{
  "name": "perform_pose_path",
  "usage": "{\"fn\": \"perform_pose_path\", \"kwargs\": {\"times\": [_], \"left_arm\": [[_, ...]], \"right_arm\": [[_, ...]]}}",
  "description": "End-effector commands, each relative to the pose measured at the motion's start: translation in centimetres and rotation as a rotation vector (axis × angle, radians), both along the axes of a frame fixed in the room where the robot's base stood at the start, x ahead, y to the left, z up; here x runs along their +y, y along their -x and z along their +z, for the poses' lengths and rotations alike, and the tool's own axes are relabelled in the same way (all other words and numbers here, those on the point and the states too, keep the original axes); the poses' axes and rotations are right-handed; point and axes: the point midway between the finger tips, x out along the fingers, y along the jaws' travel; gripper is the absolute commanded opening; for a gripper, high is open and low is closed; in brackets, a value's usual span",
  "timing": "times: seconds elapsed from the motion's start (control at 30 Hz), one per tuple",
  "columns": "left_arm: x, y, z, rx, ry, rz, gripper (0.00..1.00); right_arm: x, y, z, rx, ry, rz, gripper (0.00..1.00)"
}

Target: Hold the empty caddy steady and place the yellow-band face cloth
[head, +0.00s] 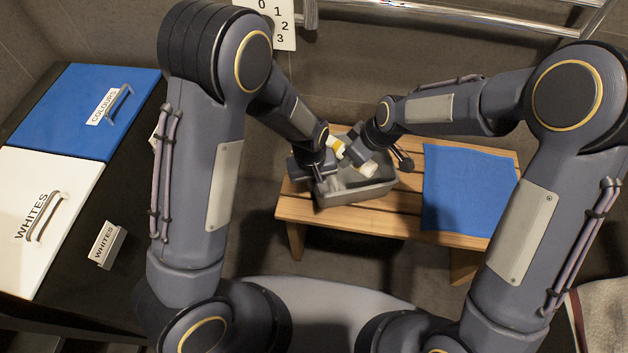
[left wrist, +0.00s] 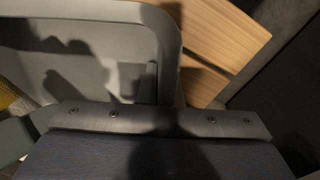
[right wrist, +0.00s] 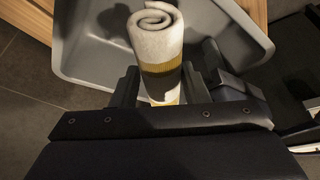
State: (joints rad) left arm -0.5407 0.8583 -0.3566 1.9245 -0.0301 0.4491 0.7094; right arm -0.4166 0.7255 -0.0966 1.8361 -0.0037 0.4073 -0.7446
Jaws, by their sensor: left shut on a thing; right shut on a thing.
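The grey caddy (head: 362,195) stands on the wooden bench. My left gripper (head: 322,167) is shut on the caddy's left side; the left wrist view shows the caddy's rim and inner wall (left wrist: 85,65) close up, with shadows across it. My right gripper (head: 355,152) is shut on the rolled yellow-band face cloth (head: 338,147) above the caddy. In the right wrist view the white cloth roll (right wrist: 152,28) stands out between the fingers (right wrist: 158,85), over the caddy's inside (right wrist: 105,45). The caddy's floor is partly hidden by the cloth and my grippers.
A blue cloth (head: 465,190) lies flat on the right of the bench (head: 405,210). Blue "COLOURS" (head: 75,105) and white "WHITES" (head: 50,190) lids are at the left, with a small "WHITES" sign (head: 107,245). A metal rail (head: 450,15) runs behind the bench.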

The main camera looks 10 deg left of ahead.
Motion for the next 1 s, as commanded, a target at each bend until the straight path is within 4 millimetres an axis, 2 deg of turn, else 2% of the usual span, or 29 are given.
{"fn": "perform_pose_path", "kwargs": {"times": [0.4, 0.73, 0.77, 0.93, 1.0], "left_arm": [[0.0, 0.0, 0.0, -0.001, 0.001, 0.000, 0.00], [0.0, 0.0, 0.0, -0.001, 0.001, 0.000, 0.00], [0.0, 0.0, 0.0, -0.001, 0.001, 0.000, 0.00], [0.0, 0.0, 0.0, -0.001, 0.001, 0.000, 0.00], [0.0, 0.0, 0.0, -0.001, 0.001, 0.000, 0.00]], "right_arm": [[0.0, 0.0, -2.8, 0.002, 0.000, -0.001, 0.19], [0.0, 0.0, -3.1, 0.000, 0.000, 0.000, 0.19], [0.0, 0.0, -3.1, 0.000, 0.000, 0.000, 0.42], [0.0, 0.0, -3.1, 0.000, -0.001, 0.000, 0.64], [0.0, 0.0, -3.1, 0.000, -0.001, 0.000, 0.66]]}}
